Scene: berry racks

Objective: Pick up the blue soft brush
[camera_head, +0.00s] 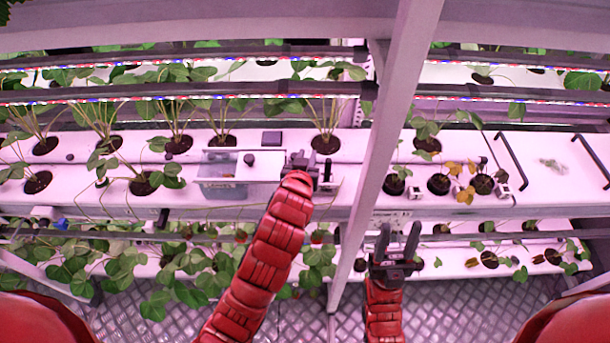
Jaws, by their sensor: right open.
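No blue brush can be made out for sure. A small blue item (62,225) lies at the far left of the lower shelf and is too small to identify. My right gripper (398,240) is open and empty, fingers up, in front of the lower shelf and right of the slanted post. Both grippers are far to the right of the blue item.
A slanted white post (382,130) stands between my two grippers. Leafy plants (110,265) crowd the lower left. Black handles (510,160) stand at the right. The metal floor (450,310) is clear in front.

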